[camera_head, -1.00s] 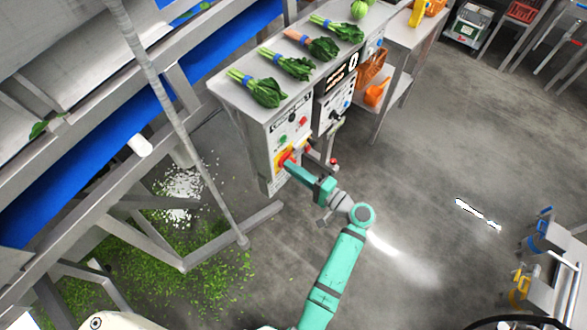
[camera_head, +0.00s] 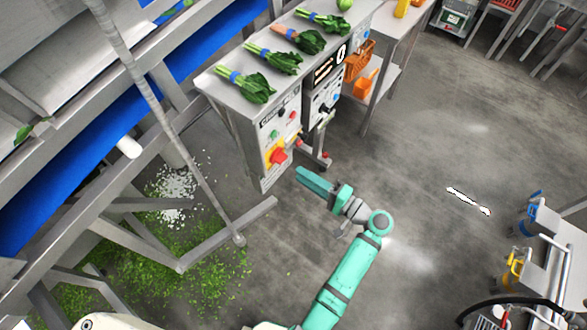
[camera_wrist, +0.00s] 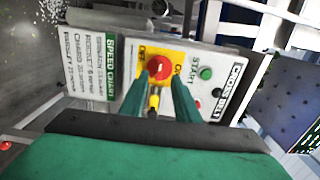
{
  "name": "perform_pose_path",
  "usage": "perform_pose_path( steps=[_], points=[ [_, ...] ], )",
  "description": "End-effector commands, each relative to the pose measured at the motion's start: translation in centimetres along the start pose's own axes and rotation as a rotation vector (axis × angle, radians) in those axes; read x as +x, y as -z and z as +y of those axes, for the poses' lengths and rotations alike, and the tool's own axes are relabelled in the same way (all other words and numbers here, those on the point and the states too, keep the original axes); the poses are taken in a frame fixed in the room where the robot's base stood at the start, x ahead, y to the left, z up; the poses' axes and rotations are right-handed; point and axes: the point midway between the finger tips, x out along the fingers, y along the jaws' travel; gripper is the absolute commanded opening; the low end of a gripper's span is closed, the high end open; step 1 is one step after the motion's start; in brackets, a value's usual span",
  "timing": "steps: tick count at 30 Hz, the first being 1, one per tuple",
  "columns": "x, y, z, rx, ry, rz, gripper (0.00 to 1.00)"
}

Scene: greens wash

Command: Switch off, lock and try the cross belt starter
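The cross belt starter (camera_head: 268,125) is a grey box on the front of the bench, with a red rotary knob (camera_head: 277,156) on a yellow plate. In the wrist view the red knob (camera_wrist: 159,68) shows beyond my fingertips, with OFF and ON lettering beside it. A green START button (camera_wrist: 205,73) and the CROSS BELT label (camera_wrist: 230,90) are to its right. My gripper (camera_head: 300,173) is off the panel, to the right of the knob and slightly lower. In the wrist view its two green fingers (camera_wrist: 158,88) are apart, with no object held. The knob's exact setting is too small to tell.
A second control box (camera_head: 325,88) adjoins on the right. Bunched greens (camera_head: 247,86) lie on the bench top. A sloping metal post (camera_head: 190,140) stands left of the starter. A stand at right carries blue (camera_head: 532,200) and yellow (camera_head: 514,268) items.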

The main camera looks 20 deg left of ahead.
Motion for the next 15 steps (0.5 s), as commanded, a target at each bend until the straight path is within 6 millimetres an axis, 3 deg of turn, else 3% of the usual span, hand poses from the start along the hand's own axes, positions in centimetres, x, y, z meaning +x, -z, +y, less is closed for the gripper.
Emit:
perform_pose_path(
  steps=[6, 15],
  points=[
    [-2.5, 0.0, 0.0, 0.0, 0.0, 0.001, 0.29],
    [-2.9, 0.0, 0.0, 0.0, 0.0, 0.0, 0.29]
  ],
)
